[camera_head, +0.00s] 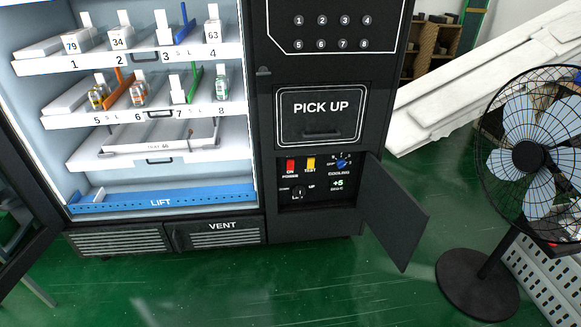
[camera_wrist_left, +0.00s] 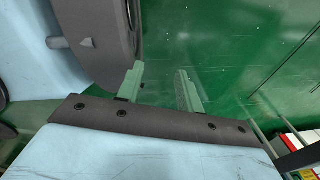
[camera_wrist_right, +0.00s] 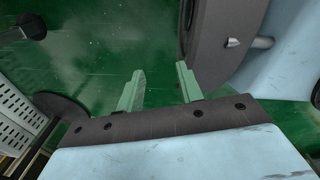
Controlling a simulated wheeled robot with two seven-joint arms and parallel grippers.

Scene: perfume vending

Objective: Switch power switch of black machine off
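The black machine (camera_head: 268,110) fills the left and middle of the head view. Its small lower compartment is open, with the small door (camera_head: 397,215) swung out to the right. Inside is a red power switch (camera_head: 290,168) labelled ON and POWER, beside a yellow TEST switch (camera_head: 310,165). A blue cooling knob (camera_head: 342,163), a black knob (camera_head: 298,192) and a green +5 display (camera_head: 337,183) are also there. My left gripper (camera_wrist_left: 160,88) is open and empty over green floor. My right gripper (camera_wrist_right: 158,86) is open and empty over green floor. Neither gripper shows in the head view.
A standing fan (camera_head: 528,157) is at the right, with its round base (camera_head: 478,285) on the floor. A perforated white crate (camera_head: 545,275) is beside it. The machine's large door (camera_head: 28,190) stands open at the left. Green floor (camera_head: 300,285) in front is mostly clear.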

